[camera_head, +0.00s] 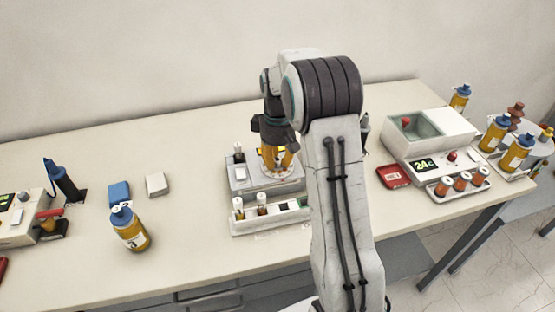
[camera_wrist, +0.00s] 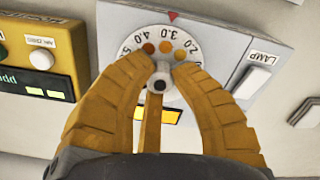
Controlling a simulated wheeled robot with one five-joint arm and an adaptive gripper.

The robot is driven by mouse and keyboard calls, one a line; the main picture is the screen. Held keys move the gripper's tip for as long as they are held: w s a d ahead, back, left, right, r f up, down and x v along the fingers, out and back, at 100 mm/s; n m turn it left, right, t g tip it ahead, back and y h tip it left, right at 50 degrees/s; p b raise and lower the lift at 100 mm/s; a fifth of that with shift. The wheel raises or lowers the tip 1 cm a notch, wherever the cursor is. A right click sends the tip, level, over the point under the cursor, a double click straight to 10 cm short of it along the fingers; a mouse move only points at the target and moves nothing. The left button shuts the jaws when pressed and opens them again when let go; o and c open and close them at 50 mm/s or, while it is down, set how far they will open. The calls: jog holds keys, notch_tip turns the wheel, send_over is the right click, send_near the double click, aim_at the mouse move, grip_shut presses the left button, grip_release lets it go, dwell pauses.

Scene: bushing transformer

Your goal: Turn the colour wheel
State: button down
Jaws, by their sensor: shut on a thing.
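The colour wheel (camera_wrist: 150,34) is a pale dial with printed numbers and orange to brown dots, on the face of a light grey device (camera_wrist: 222,40). A red triangle mark (camera_wrist: 173,15) sits above the wheel, close to the 3.0. My gripper (camera_wrist: 162,68) has yellow fingers closed around the small grey centre knob (camera_wrist: 160,82) of the wheel. The fingers hide the wheel's lower part. In the head view my gripper (camera_head: 276,158) reaches down onto the device (camera_head: 240,181), and my arm hides part of it.
A white LAMP switch (camera_wrist: 254,80) is right of the wheel. A vial rack (camera_head: 262,211) stands in front of the device. A yellow bottle (camera_head: 129,230) and two small blocks are to the left.

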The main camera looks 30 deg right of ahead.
aim_at(277, 159)
jog(key=c, duration=1.1)
grip_release()
jog(key=shift+f, duration=0.1)
jog(key=shift+o, duration=0.2)
notch_tip(277, 159, up, 12)
